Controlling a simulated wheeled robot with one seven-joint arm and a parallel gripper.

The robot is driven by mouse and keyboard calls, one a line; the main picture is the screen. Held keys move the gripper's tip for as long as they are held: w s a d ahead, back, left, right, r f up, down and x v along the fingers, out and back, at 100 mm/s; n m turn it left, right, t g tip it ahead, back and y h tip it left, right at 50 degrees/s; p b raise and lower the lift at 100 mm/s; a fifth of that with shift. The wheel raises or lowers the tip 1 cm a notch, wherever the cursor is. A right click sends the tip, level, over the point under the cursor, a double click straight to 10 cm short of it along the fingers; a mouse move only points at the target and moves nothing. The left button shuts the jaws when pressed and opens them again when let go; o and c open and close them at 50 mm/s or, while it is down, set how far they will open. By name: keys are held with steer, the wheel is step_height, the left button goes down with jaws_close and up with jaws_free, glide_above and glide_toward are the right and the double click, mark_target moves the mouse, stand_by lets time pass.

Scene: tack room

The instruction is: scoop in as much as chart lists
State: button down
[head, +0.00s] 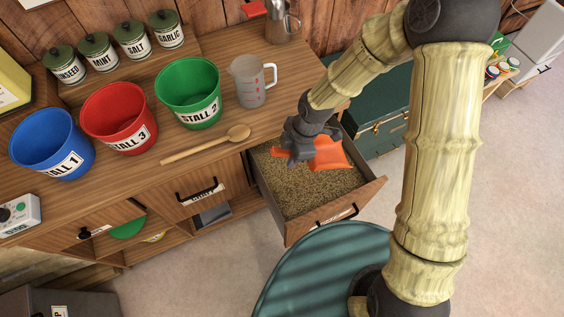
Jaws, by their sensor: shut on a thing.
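My gripper (300,143) is shut on an orange scoop (330,154), over the open drawer (362,200) full of tan grain (305,192). The scoop is at the grain's far side; I cannot tell whether it holds grain or how deep it sits. On the counter stand a blue bucket marked STALL 1 (45,138), a red bucket marked STALL 3 (115,112) and a green bucket marked STALL 2 (188,88). The insides that show look empty. I see no readable chart; a yellow thing (10,85) at the left edge is cut off.
A wooden spoon (205,145) and a measuring jug (250,85) lie and stand on the counter near the drawer. Several green-lidded jars (133,42) line the back shelf. A scale-like box (15,214) is at left. A green chest (380,110) stands right of the drawer.

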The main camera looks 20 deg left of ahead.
steer(key=s+n, duration=0.1)
steer(key=s+a+n, duration=0.1)
steer(key=shift+s+a, duration=0.25)
steer(key=shift+s, duration=0.05)
steer(key=shift+w, duration=0.1)
